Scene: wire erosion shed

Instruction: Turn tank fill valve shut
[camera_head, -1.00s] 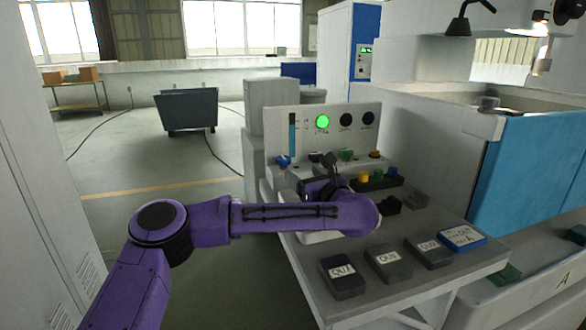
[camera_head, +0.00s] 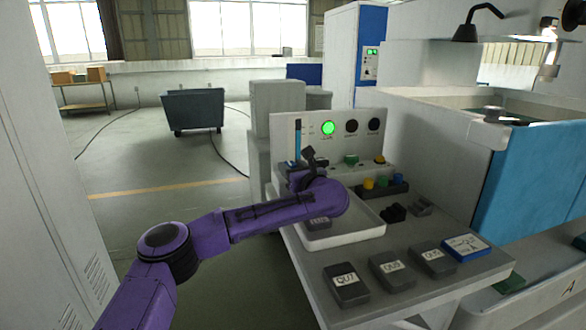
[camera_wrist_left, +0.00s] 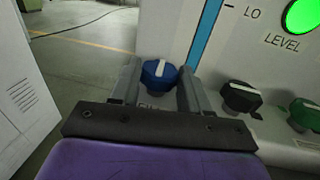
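The fill valve is a blue knob (camera_wrist_left: 158,76) with a white pointer line standing nearly upright, tilted slightly right. A partly hidden label lies below it. In the left wrist view my left gripper (camera_wrist_left: 158,88) is open, with one grey finger on each side of the knob. Small gaps seem to show beside the knob; contact cannot be told. In the head view my left gripper (camera_head: 296,172) is at the left end of the control panel (camera_head: 339,133), and the arm mostly hides the knob there. My right gripper is not in view.
A lit green level lamp (camera_head: 328,128) and a blue gauge strip (camera_head: 298,139) are on the panel. A black knob (camera_wrist_left: 240,97) and a green knob (camera_wrist_left: 304,113) sit right of the valve. A white tray (camera_head: 345,236) and several labelled blocks lie on the bench.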

